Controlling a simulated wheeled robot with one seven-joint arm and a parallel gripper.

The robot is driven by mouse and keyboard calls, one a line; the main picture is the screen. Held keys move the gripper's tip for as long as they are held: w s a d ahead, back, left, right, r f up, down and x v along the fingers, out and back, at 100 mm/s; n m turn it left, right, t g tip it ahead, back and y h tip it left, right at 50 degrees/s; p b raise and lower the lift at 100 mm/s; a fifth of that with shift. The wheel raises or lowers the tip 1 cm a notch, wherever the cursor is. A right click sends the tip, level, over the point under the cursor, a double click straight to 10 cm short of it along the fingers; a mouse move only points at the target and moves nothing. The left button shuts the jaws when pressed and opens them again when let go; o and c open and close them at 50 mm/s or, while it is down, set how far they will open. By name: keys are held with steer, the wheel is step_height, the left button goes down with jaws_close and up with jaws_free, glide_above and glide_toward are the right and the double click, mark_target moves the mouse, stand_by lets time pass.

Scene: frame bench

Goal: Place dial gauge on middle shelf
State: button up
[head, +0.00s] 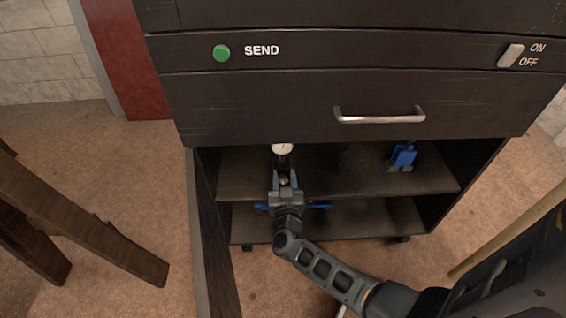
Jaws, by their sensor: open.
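The dial gauge (282,148) shows as a small round white face with a dark stem below it, at the front left part of the cabinet's open shelf space. Its upper edge meets the underside of the drawer front in the picture. My gripper (284,172) is open, with its fingers pointing into the cabinet just below the dial face. I cannot tell whether the fingers touch the gauge or whether it rests on the shelf. The upper visible shelf (345,180) is dark and mostly bare; a lower shelf (385,220) lies beneath it.
A blue object (403,155) stands on the upper visible shelf at right. Another blue item (318,204) is partly hidden behind my gripper on the lower level. The cabinet door (212,240) hangs open at left. A drawer handle (379,115) juts out above. Wooden legs (90,225) stand far left.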

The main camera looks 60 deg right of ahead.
steer(key=s+a+r+n+t+y, duration=0.4)
steer(key=s+a+r+y, duration=0.15)
steer(key=s+a, duration=0.35)
steer(key=s+a+r+n+t+y, duration=0.4)
steer(key=s+a+r, duration=0.2)
steer(key=a, duration=0.4)
steer(key=s+a+r+n+g+y, duration=0.1)
steer(key=s+a+r+n+y, duration=0.1)
steer(key=r, duration=0.5)
steer(key=s+a+r+n+g+y, duration=0.1)
steer(key=s+a+r+y, duration=0.3)
steer(key=s+a+r, duration=0.2)
steer(key=shift+s+a+r+n, duration=0.4)
steer(key=shift+s+r, duration=0.25)
steer(key=shift+s, duration=0.6)
